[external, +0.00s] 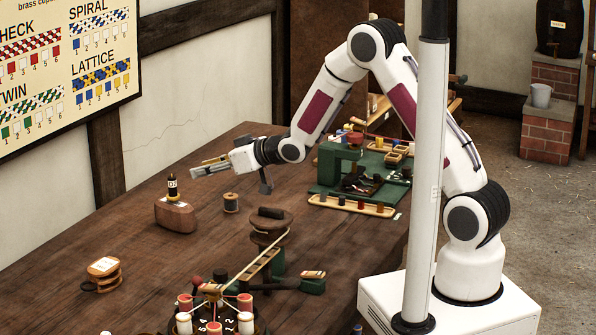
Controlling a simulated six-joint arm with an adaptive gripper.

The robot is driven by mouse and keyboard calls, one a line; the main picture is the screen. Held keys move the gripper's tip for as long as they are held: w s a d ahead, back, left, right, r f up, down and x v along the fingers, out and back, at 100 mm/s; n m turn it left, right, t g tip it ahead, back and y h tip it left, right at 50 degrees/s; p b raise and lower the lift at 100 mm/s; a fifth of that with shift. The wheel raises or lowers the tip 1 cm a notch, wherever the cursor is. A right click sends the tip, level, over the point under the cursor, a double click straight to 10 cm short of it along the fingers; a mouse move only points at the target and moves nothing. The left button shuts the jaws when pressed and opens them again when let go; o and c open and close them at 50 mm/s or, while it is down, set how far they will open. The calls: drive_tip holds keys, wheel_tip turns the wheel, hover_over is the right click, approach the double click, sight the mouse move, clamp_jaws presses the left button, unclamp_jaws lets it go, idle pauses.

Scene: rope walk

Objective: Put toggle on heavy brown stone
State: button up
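The heavy brown stone (176,217) is a smooth, rounded block lying on the left part of the wooden table. A small dark upright piece with a pale band and a yellowish lower part, which looks like the toggle (172,187), stands on top of it. My gripper (197,168) is just above and to the right of this piece, its fingers pointing left. The two fingers look apart, with nothing visible between them. The piece appears clear of the fingertips.
A thread spool (231,203) stands right of the stone. A round wooden stand (271,225) and a ring of bobbins (215,310) are nearer the front. A green fixture (345,165) and a peg tray (352,206) are right. Bare table surrounds the stone.

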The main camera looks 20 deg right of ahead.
drive_tip(key=s+d+r+m+h, duration=0.2)
drive_tip(key=s+d+r, duration=0.15)
drive_tip(key=d, duration=0.55)
drive_tip(key=s+d+r+m+h, duration=0.1)
drive_tip(key=s+d+r+h, duration=0.3)
drive_tip(key=d, duration=0.6)
drive_tip(key=s+d+r+m+h, duration=0.1)
drive_tip(key=d+r+m, duration=0.1)
drive_tip(key=d+r, duration=0.55)
drive_tip(key=s+d+f+m+g+h, duration=0.1)
drive_tip(key=s+d, duration=0.4)
drive_tip(key=s, duration=0.4)
drive_tip(key=s+d+m+g, duration=0.1)
drive_tip(key=s+d, duration=0.4)
drive_tip(key=s, duration=0.4)
drive_tip(key=s+d+f+m+g+h, duration=0.1)
drive_tip(key=s+d, duration=0.3)
drive_tip(key=s, duration=0.5)
drive_tip(key=shift+d+f+m+g+h, duration=0.3)
drive_tip(key=shift+d+f+m+g, duration=0.1)
drive_tip(key=shift+m+g, duration=0.1)
